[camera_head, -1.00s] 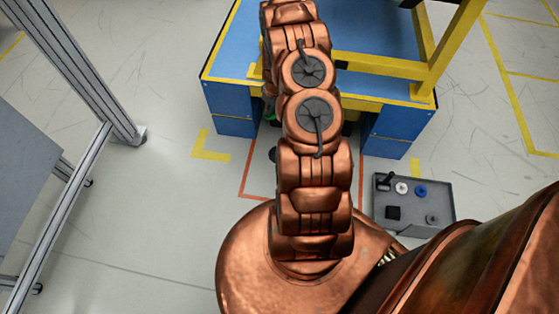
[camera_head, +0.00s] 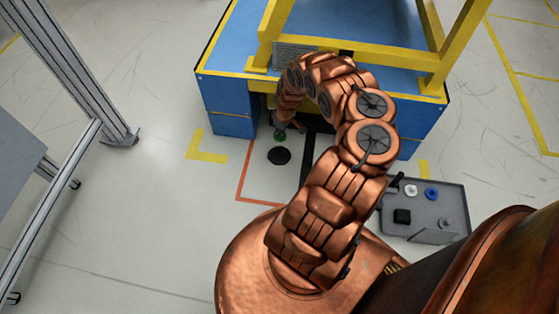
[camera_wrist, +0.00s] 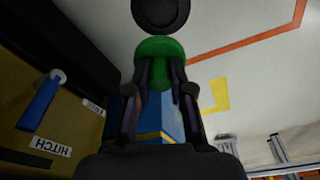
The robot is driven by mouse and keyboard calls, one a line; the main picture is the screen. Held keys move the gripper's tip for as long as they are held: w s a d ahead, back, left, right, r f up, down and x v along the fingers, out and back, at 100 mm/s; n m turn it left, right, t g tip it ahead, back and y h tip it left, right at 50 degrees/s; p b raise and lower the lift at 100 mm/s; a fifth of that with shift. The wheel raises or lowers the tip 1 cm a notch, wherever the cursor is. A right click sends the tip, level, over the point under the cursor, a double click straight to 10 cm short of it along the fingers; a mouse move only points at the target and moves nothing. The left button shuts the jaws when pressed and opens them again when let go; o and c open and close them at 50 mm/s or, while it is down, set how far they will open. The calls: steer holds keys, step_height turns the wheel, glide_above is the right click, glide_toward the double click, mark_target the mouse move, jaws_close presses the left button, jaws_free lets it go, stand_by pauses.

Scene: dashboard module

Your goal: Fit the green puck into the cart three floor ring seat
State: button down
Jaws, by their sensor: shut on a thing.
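The green puck (camera_wrist: 160,48) is held between the two dark fingers of my gripper (camera_wrist: 161,74) in the wrist view. In the head view the puck is a small green patch (camera_head: 279,137) under my gripper (camera_head: 287,127), at the front of the blue cart (camera_head: 232,100). A round black ring seat (camera_head: 279,156) lies on the floor just nearer than the puck. In the wrist view the seat (camera_wrist: 160,12) is at the top edge, close beyond the puck and partly cut off. The puck appears beside the seat, not in it; its height above the floor is unclear.
A grey tray (camera_head: 436,225) with several small parts stands on the floor to the right. Yellow cart rails (camera_head: 370,55) are above and behind my arm. An orange floor line (camera_head: 243,180) runs left of the seat. In the wrist view, a panel labelled HITCH (camera_wrist: 50,146) is close on the left.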

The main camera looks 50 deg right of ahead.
step_height(320, 180, down, 5)
steer(key=shift+w+a+r+b, duration=0.1)
steer(key=shift+w+r+b, duration=0.05)
steer(key=shift+b, duration=1.1)
step_height(320, 180, down, 10)
steer(key=b, duration=0.5)
steer(key=shift+r+b, duration=0.2)
steer(key=shift+b, duration=0.15)
steer(key=c, duration=1)
jaws_free()
